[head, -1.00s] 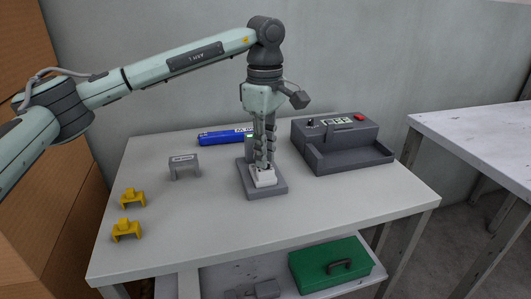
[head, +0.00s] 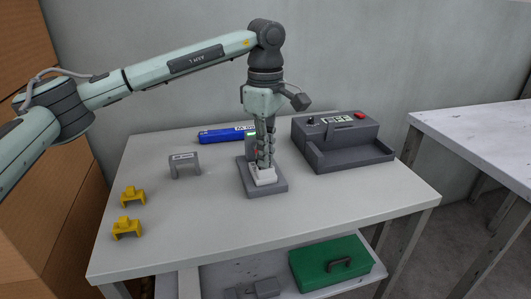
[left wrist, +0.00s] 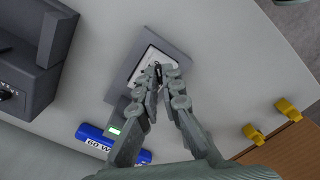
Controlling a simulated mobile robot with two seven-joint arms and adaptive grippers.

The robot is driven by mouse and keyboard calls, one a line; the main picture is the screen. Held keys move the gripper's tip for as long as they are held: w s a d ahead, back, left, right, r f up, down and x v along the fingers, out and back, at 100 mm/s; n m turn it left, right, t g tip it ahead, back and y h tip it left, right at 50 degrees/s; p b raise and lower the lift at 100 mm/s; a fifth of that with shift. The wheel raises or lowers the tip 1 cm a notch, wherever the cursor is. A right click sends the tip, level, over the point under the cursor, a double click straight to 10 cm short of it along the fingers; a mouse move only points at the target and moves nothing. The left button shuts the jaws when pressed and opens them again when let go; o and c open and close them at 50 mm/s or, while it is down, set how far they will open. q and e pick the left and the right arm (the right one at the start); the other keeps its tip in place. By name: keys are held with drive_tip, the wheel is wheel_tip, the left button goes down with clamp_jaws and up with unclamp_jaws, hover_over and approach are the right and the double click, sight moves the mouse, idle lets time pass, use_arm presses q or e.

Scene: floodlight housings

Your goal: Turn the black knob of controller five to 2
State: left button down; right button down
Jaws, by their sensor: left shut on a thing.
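A white controller (head: 266,183) stands on a grey plate (head: 250,189) near the middle of the table. In the left wrist view the white face of the controller (left wrist: 140,67) shows past my fingers, with the grey plate (left wrist: 177,47) around it. My left gripper (head: 264,166) points down over the controller, shut on its black knob (left wrist: 157,70), which shows only in part between the fingertips. The fingers hide most of the knob, and the markings are too small to read. My right gripper is in neither view.
A grey tester (head: 346,132) with a red button stands at the back right. A blue tube (head: 220,136) lies behind, beside a small unit with a green display (left wrist: 115,130). A grey labelled bracket (head: 185,158) and two yellow clips (head: 127,229) stand left. The front of the table is clear.

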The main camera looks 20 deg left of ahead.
use_arm(q)
drive_tip(key=shift+n, duration=0.9)
drive_tip(key=shift+n+b, duration=0.45)
drive_tip(key=shift+n, duration=0.95)
drive_tip(key=n+b, duration=0.1)
drive_tip(key=n, duration=0.5)
drive_tip(key=shift+n, duration=3.4)
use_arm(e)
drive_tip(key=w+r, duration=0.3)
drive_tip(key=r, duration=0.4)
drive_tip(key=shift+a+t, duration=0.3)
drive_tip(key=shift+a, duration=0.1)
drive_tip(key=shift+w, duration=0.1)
